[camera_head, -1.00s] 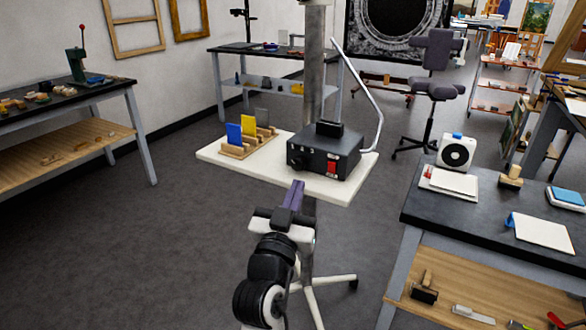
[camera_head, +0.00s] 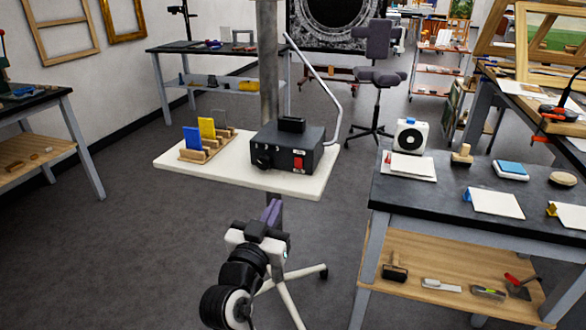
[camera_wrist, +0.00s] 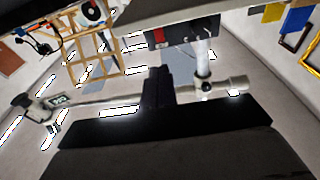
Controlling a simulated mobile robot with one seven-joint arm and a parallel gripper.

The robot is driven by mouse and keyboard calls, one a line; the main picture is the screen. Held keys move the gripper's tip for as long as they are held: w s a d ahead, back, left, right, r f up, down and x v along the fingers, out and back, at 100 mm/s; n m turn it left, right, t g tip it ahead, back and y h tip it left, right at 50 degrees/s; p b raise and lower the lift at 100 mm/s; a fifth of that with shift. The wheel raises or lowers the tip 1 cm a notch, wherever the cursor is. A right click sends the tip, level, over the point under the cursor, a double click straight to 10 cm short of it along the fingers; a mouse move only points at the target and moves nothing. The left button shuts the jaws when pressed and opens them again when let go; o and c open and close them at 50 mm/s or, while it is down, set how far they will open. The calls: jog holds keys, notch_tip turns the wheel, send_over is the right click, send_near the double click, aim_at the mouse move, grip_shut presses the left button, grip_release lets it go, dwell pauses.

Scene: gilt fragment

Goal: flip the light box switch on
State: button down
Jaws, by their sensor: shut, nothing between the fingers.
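The light box (camera_head: 287,147) is a black box on a white stand top (camera_head: 225,174), with a knob on the left of its front. A red switch (camera_head: 298,163) sits on the right of its front face; which way it is tipped is too small to tell. The switch also shows in the wrist view (camera_wrist: 158,37), where the box (camera_wrist: 187,32) is at the top and looks tilted. My gripper (camera_head: 271,212) is shut and empty. It is in front of and below the stand's front edge, apart from the box. Its fingers show in the wrist view (camera_wrist: 157,88).
A rack with blue and yellow plates (camera_head: 207,142) stands left of the box. A bent metal rod (camera_head: 320,75) rises behind it. A dark workbench (camera_head: 440,195) with tools is at the right. Another table (camera_head: 50,100) is at the left. Floor is clear at the left front.

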aim_at(298, 160)
jog(key=p+x, duration=0.4)
jog(key=x, duration=0.9)
jog(key=shift+r, duration=0.15)
jog(key=shift+w+d, duration=0.1)
jog(key=shift+w, duration=0.15)
